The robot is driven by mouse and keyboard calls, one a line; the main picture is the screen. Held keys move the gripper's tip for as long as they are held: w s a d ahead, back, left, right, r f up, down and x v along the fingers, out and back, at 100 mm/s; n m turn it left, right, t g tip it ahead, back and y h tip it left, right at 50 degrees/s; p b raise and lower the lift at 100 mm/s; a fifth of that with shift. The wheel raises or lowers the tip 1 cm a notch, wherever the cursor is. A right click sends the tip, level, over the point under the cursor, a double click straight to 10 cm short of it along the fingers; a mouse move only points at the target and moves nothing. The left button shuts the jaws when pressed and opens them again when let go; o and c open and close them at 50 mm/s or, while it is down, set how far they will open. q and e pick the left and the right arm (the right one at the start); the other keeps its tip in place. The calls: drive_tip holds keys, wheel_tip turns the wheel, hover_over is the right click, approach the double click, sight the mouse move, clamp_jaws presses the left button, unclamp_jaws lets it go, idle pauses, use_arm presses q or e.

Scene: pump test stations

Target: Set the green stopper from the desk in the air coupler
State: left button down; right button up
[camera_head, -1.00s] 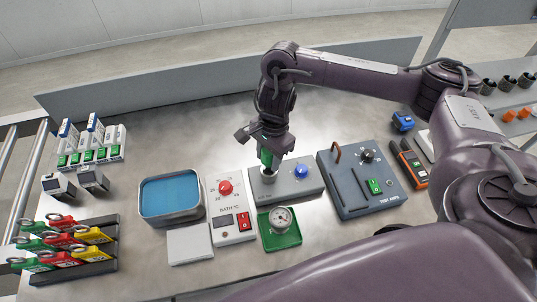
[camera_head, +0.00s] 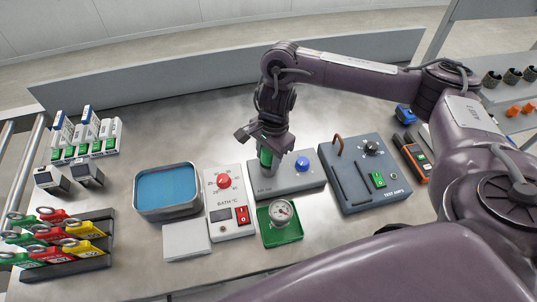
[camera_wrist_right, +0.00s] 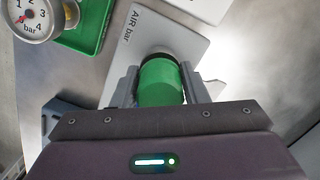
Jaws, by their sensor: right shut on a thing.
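The green stopper (camera_head: 266,157) is upright between the fingers of my right gripper (camera_head: 264,150), which is shut on it. In the right wrist view the stopper (camera_wrist_right: 161,84) sits between the two grey fingers (camera_wrist_right: 160,90), with a dark ring at its far end against the unit marked AIR bar (camera_wrist_right: 140,42). In the head view the stopper is right over the coupler (camera_head: 266,175) on the grey air unit (camera_head: 288,182). The stopper hides most of the coupler, so I cannot tell how deep it sits. My left gripper is out of view.
A pressure gauge (camera_head: 281,211) rests in a green tray (camera_head: 282,235) in front of the air unit. The bath control (camera_head: 230,222) and blue water bath (camera_head: 167,190) stand left. The test amps box (camera_head: 362,175) stands right. Tagged locks (camera_head: 60,240) fill a rack at far left.

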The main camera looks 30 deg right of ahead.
drive_tip(key=shift+s+f, duration=0.2)
drive_tip(key=shift+f, duration=0.05)
drive_tip(key=o, duration=0.9)
drive_tip(key=shift+f, duration=0.1)
drive_tip(key=shift+c, duration=0.2)
drive_tip(key=shift+o, duration=1)
drive_tip(key=shift+w+a+f, duration=0.1)
drive_tip(key=r, duration=0.3)
drive_tip(key=r+p, duration=0.1)
drive_tip(key=r, duration=0.1)
drive_tip(key=w+d+r, duration=0.1)
drive_tip(key=r, duration=0.2)
drive_tip(key=shift+r+p, duration=0.35)
